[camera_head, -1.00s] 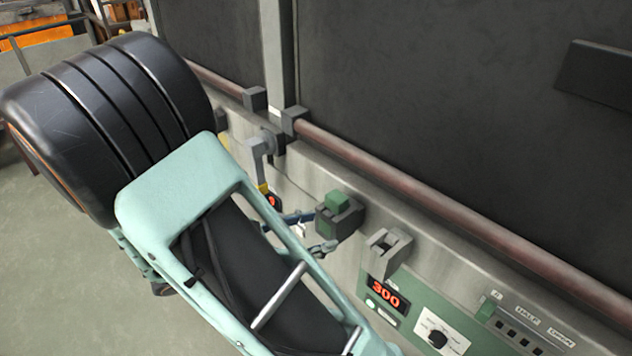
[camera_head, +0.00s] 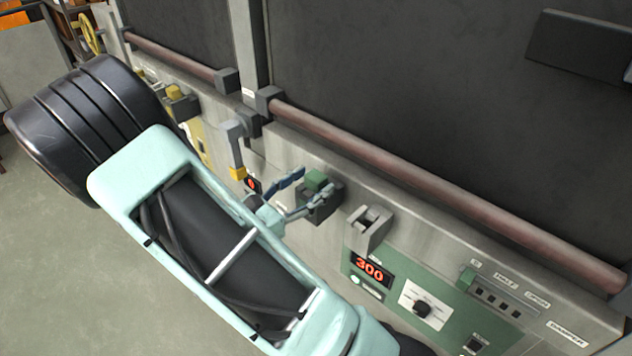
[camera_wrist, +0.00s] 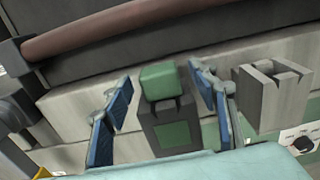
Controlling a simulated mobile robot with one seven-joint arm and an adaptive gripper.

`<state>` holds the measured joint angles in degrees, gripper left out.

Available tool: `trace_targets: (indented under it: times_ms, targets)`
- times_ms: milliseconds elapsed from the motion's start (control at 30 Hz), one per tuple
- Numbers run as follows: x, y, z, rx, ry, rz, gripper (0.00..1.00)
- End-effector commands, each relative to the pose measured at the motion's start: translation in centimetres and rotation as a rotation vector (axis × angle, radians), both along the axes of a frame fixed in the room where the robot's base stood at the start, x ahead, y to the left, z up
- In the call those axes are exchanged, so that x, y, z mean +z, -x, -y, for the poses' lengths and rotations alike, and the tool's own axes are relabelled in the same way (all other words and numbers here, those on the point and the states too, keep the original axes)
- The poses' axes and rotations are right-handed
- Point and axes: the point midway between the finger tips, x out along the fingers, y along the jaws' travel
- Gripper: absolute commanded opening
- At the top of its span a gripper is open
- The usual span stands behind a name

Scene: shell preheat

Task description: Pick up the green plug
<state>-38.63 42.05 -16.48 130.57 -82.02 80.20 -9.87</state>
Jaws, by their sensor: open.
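The green plug (camera_head: 316,179) sits in a dark grey holder (camera_head: 326,211) on the front of the grey machine. In the wrist view the green plug (camera_wrist: 160,82) stands upright on top of its holder (camera_wrist: 171,127), which has a green front patch. My gripper (camera_head: 295,190) is open in front of the holder. In the wrist view the blue pads of my gripper (camera_wrist: 160,98) are on either side of the plug and holder, with gaps to both. Nothing is held.
An empty grey bracket (camera_head: 369,227) is just right of the plug's holder. A green panel (camera_head: 390,294) with a red 300 display is below it. A reddish pipe (camera_head: 430,190) runs above along the machine. A grey lever with a yellow end (camera_head: 236,152) is at left.

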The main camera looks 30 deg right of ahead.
Motion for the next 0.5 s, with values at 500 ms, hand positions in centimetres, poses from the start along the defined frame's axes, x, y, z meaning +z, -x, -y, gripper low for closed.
trace_targets:
  times_ms: [500]
  targets:
    - [0.0,-0.8,2.1,0.001,0.000,0.000,0.45]
